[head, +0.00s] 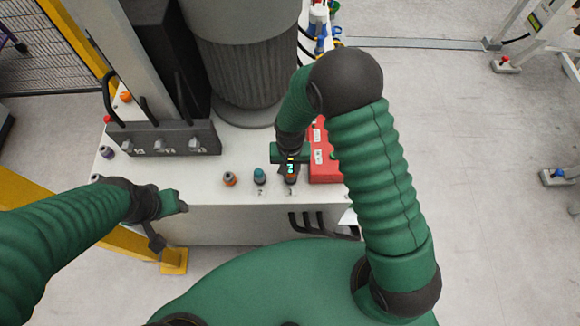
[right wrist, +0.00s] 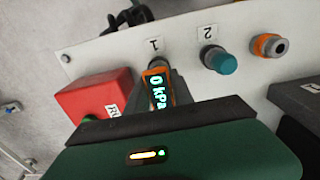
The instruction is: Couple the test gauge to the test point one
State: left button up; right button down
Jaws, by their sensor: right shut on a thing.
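The test gauge, a small orange-and-black body with a lit display (head: 291,169), is held in my right gripper (head: 290,160). In the right wrist view its display (right wrist: 157,90) reads 0 kPa. The gauge's far end meets the grey fitting of test point one (right wrist: 157,60), beside the label "1". They line up and look touching, but I cannot tell whether they are locked together. In the head view the gauge mostly hides this test point. My left gripper (head: 176,203) hangs at the front left of the white bench, away from the gauge; its jaw opening is unclear.
Test point two (right wrist: 220,62) has a teal cap and stands beside test point one. An orange fitting (right wrist: 270,46) is farther along. A red box (head: 325,155) stands close by on the other side. A dark bracket (head: 165,138) and a large grey cylinder (head: 245,60) stand behind.

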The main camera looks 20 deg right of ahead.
jog(key=shift+d+f, duration=0.1)
jog(key=shift+f, duration=0.25)
dwell(0.4)
jog(key=c, duration=1)
grip_release()
notch_tip(320, 180, up, 17)
jog(key=shift+f+b, duration=0.1)
jog(key=shift+b, duration=0.45)
jog(key=shift+s+d+f+n+t, duration=0.2)
jog(key=shift+s+d+n+t, duration=0.3)
jog(key=shift+s+d, duration=0.85)
jog(key=shift+s+d+f+n+t, duration=0.15)
jog(key=shift+s+d+n+t, duration=0.3)
jog(key=shift+s+d, duration=0.85)
jog(key=shift+s+d+f+n+t, duration=0.3)
jog(key=shift+s+d+n, duration=0.4)
jog(key=shift+s, duration=1.25)
